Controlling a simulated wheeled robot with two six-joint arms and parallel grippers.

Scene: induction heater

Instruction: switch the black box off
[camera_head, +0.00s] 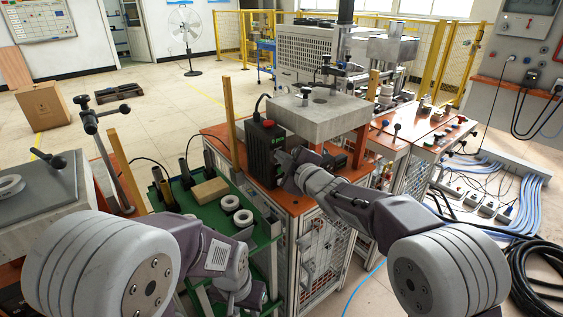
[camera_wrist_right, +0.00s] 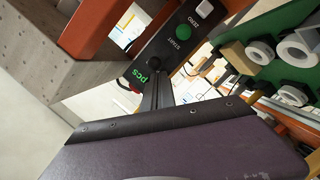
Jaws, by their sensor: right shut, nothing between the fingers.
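The black box (camera_head: 262,158) stands on the orange top of the middle bench in the head view, with a red button on its top. In the right wrist view the black box (camera_wrist_right: 172,52) shows a green button (camera_wrist_right: 183,32), a white switch (camera_wrist_right: 204,8), a black knob (camera_wrist_right: 155,64) and green lettering. My right gripper (camera_head: 285,158) is shut and empty, at the front face of the box. In the right wrist view its dark fingers (camera_wrist_right: 157,84) point at the panel near the knob; I cannot tell whether they touch it. My left gripper (camera_head: 256,294) is low at the green cart, mostly hidden by its arm.
A grey block (camera_head: 318,122) on orange supports stands right behind the box. The green cart (camera_head: 188,203) to the left carries white rings (camera_head: 243,218) and a brown block (camera_head: 209,191). Cables (camera_head: 500,180) and hoses lie on the floor at right.

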